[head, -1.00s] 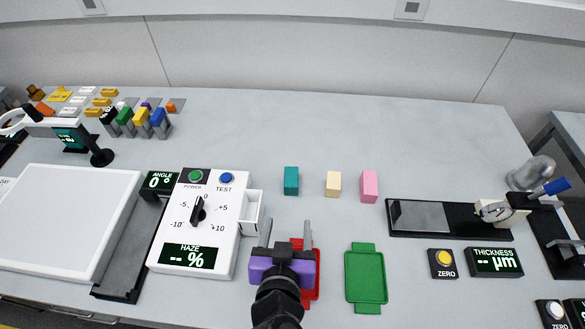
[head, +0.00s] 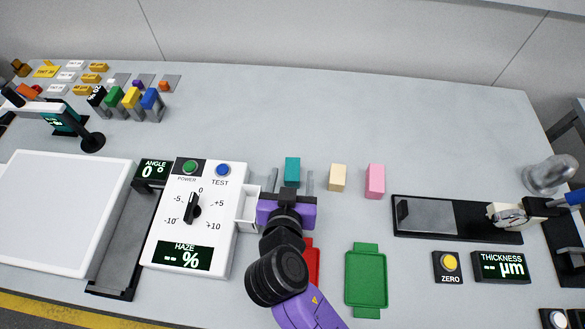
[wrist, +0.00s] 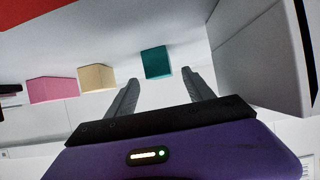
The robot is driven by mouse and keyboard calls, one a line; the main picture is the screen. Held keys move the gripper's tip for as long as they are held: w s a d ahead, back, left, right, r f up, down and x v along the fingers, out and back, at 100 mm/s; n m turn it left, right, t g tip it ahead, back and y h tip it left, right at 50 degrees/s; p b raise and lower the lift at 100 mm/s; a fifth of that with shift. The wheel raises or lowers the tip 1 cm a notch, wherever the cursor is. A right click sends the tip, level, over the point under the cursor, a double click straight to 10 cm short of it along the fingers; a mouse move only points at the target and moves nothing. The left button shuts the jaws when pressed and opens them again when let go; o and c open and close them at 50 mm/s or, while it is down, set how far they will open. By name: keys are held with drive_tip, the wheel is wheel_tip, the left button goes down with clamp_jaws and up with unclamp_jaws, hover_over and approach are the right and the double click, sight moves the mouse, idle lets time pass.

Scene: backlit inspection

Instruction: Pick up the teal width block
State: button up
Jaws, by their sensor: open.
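The teal block (head: 292,171) stands upright on the bench, to the left of a cream block (head: 338,177) and a pink block (head: 375,181). My gripper (head: 292,182) is open and empty at the near side of the teal block, its two fingers pointing toward it. In the head view the fingertips appear on either side of the block's lower part. In the wrist view the teal block (wrist: 156,62) shows ahead of and between the open fingers (wrist: 160,84); I cannot tell how much gap is left.
The haze meter (head: 195,215) with its open side box (head: 248,206) stands close left of my gripper. A red tray (head: 312,262) lies partly under my arm, and a green tray (head: 367,278) lies right of it. Bench behind the blocks is clear.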

sight(292, 173)
drive_tip(key=shift+p+x, duration=0.4)
drive_tip(key=shift+x, duration=1.55)
drive_tip(key=shift+a, duration=0.1)
drive_tip(key=shift+c, duration=0.2)
clamp_jaws()
